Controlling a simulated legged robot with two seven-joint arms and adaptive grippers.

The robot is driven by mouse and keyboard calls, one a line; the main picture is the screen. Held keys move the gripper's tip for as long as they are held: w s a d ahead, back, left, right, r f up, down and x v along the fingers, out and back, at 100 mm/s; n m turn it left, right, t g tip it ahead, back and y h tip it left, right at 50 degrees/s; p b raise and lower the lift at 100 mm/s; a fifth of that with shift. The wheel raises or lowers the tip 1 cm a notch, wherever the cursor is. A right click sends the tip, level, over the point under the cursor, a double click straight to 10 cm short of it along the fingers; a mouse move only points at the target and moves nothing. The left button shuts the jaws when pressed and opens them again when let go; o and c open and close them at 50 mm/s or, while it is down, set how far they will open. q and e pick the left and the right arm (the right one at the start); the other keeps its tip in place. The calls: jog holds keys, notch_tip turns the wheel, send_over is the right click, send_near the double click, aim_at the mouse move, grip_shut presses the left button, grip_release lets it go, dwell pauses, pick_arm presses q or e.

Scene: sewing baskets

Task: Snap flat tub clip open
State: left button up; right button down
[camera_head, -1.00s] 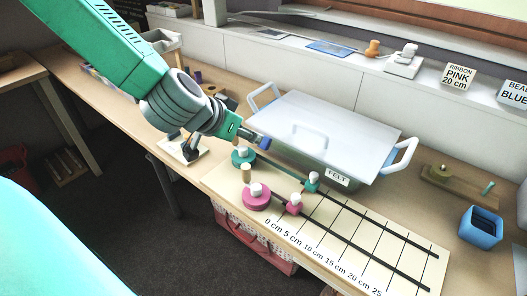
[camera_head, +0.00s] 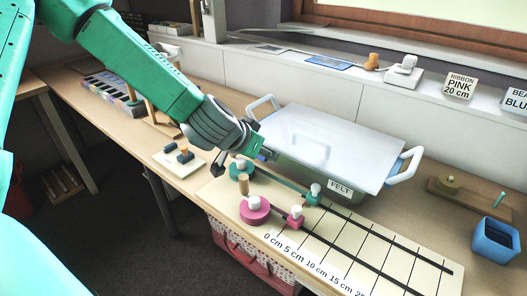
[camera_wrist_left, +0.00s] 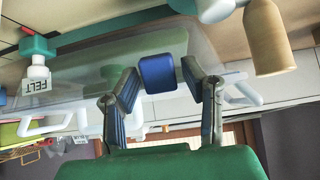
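The flat tub (camera_head: 300,165) stands on the bench with a pale lid (camera_head: 330,140), white loop handles and a FELT label (camera_head: 340,188). My left gripper (camera_head: 266,152) is at the tub's near left edge. In the left wrist view its two fingers (camera_wrist_left: 160,78) are spread on either side of a blue block (camera_wrist_left: 157,73), which looks like the tub's clip. A small gap shows at the right finger; whether the left one touches cannot be told. In the head view the gripper hides the blue block. My right gripper is not in view.
A ribbon board with a pink spool (camera_head: 254,210), a teal spool (camera_head: 241,170) and small pegs lies just in front of the tub. A wooden post (camera_wrist_left: 265,40) shows near the wrist camera. A blue cup (camera_head: 495,240) stands right. Label cards line the back ledge.

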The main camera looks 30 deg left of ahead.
pick_arm(q)
grip_shut()
jog(key=shift+p, duration=0.4)
